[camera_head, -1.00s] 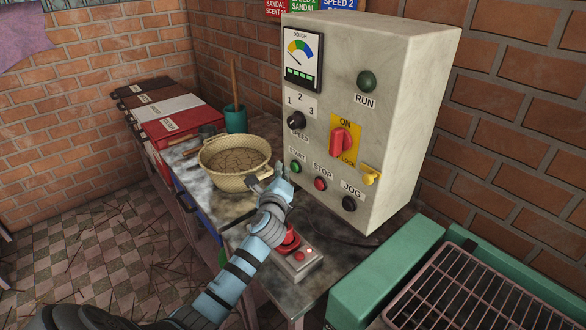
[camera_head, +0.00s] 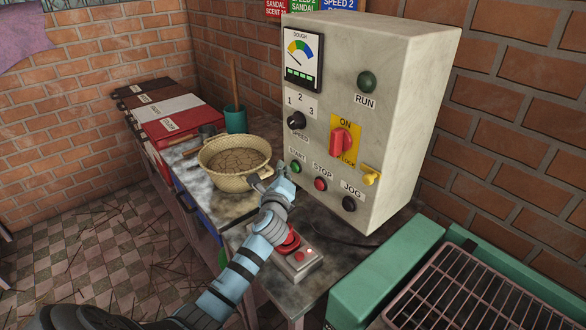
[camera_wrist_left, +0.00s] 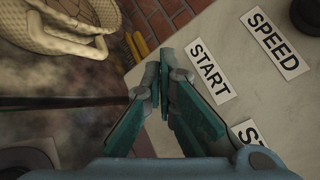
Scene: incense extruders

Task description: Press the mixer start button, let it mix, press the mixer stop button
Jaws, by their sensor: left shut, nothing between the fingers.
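A pale control box (camera_head: 405,100) stands on the bench. It has a green start button (camera_head: 295,167), a red stop button (camera_head: 320,184) and a dark jog button (camera_head: 349,204). My left gripper (camera_head: 283,172) is shut and empty, with its tips just short of the green start button in the head view. In the left wrist view the closed fingers (camera_wrist_left: 163,62) point at the box's edge beside the START label (camera_wrist_left: 210,70). The start button is hidden there, so I cannot tell whether they touch. The RUN lamp (camera_head: 367,82) looks dark green. My right gripper is not in view.
A red emergency button box (camera_head: 297,262) is below my left wrist. A red selector (camera_head: 341,141) and yellow key (camera_head: 371,176) stick out from the panel. A green frame with a rack (camera_head: 385,268) stands at right.

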